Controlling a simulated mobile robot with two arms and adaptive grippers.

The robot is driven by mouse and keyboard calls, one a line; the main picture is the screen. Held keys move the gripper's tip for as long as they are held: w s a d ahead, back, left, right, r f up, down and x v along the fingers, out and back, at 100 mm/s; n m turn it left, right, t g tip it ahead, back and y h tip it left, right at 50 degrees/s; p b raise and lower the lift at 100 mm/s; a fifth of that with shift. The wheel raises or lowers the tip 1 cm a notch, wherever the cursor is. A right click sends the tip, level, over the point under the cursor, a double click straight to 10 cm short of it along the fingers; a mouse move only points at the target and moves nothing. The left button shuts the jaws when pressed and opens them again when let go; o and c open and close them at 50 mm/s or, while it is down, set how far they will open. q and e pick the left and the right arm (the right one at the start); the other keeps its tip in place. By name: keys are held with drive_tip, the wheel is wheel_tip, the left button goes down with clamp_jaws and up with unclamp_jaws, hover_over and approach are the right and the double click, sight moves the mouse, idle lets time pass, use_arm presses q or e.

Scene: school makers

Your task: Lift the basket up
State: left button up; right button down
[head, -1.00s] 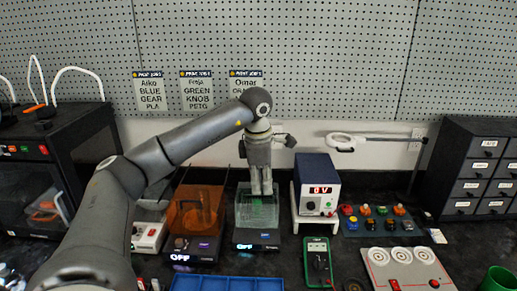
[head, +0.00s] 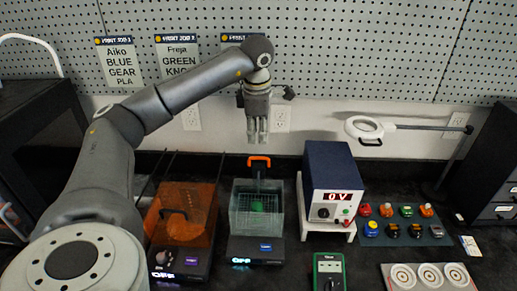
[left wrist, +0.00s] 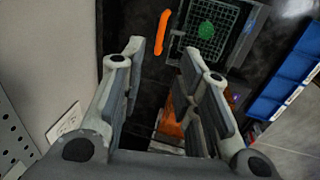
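The wire basket (head: 243,217) sits in a clear tank (head: 234,232) on a dark unit with a lit OFF display, with a green piece (head: 257,204) inside. Its orange handle (head: 259,160) stands up at the back. My left gripper (head: 257,140) is empty and appears just above and behind the handle in the head view, pointing down. In the left wrist view its fingers (left wrist: 163,52) are spread apart, with the handle (left wrist: 162,32) beyond the gap and the basket mesh (left wrist: 225,20) to the right. They do not touch the handle. My right gripper is not in view.
An orange-covered unit (head: 183,215) stands left of the tank. A power supply (head: 333,180) on a white stand is close on the right, with a green multimeter (head: 328,270) in front. A magnifier lamp (head: 365,128) reaches out at the right. A pegboard wall is behind.

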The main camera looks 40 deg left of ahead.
use_arm(q)
drive_tip(key=p, duration=0.2)
hover_over(258, 167)
wheel_tip(258, 167, down, 9)
drive_tip(key=shift+f, duration=0.1)
drive_tip(key=shift+c, duration=0.2)
clamp_jaws()
wheel_tip(258, 167, up, 8)
drive_tip(key=p, duration=0.3)
drive_tip(key=shift+p, duration=0.35)
drive_tip(key=c, duration=0.5)
unclamp_jaws()
drive_tip(key=shift+d+f, duration=0.1)
drive_tip(key=shift+f, duration=0.1)
drive_tip(key=o, duration=0.5)
drive_tip(key=shift+f, duration=0.15)
